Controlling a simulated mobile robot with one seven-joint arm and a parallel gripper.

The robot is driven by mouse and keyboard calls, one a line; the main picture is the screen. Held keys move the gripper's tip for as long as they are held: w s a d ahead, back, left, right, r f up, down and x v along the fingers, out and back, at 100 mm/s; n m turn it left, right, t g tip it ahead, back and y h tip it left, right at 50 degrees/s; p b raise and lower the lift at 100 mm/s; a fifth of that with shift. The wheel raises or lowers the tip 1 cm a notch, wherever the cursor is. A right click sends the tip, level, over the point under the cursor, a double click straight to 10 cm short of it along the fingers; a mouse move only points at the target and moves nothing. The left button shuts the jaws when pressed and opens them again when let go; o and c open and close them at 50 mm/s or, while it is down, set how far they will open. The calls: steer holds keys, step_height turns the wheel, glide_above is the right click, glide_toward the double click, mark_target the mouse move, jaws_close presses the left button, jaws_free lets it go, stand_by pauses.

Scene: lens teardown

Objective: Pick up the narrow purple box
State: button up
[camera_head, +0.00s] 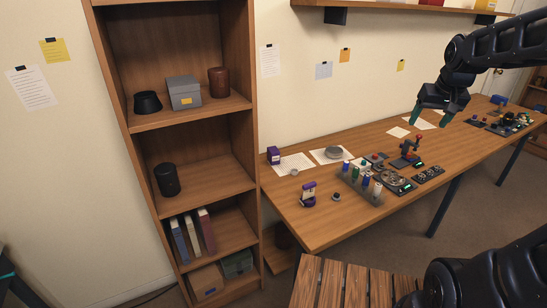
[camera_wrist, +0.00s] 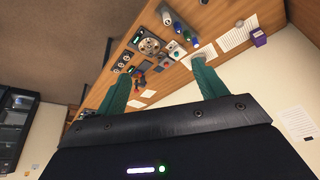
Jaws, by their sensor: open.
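A small, narrow purple box (camera_head: 273,155) stands upright at the far left corner of the wooden table, against the wall. It also shows in the wrist view (camera_wrist: 258,37), at the upper right, with a pale mark on it. A second purple item (camera_head: 308,194) with a pale part stands nearer the table's front left edge. My gripper (camera_head: 428,118) hangs above the right part of the table, well to the right of both. Its teal fingers are spread and empty, also in the wrist view (camera_wrist: 160,78).
Papers, a grey round dish (camera_head: 333,153), a rack of coloured bottles (camera_head: 362,183) and small devices cover the middle of the wooden table (camera_head: 320,228). A tall shelf (camera_head: 256,120) stands left of it. A slatted wooden surface (camera_head: 330,285) is in front. A wall shelf (camera_head: 400,8) runs above.

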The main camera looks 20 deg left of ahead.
steer(key=w+a+f+n, duration=0.2)
steer(key=w+a, duration=0.9)
steer(key=w, duration=0.3)
steer(key=n+g+y, duration=0.1)
steer(key=n+y, duration=0.1)
steer(key=n, duration=0.2)
glide_above(273, 154)
steer(key=d, duration=0.1)
step_height(273, 154, down, 30)
steer(key=shift+w+d+x, duration=0.15)
steer(key=shift+x, duration=2.4)
steer(key=shift+w+d+x, duration=0.1)
steer(key=shift+w+x, duration=0.1)
steer(key=shift+x, duration=2.4)
steer(key=shift+s, duration=0.1)
steer(key=shift+c, duration=0.4)
steer(key=c, duration=1)
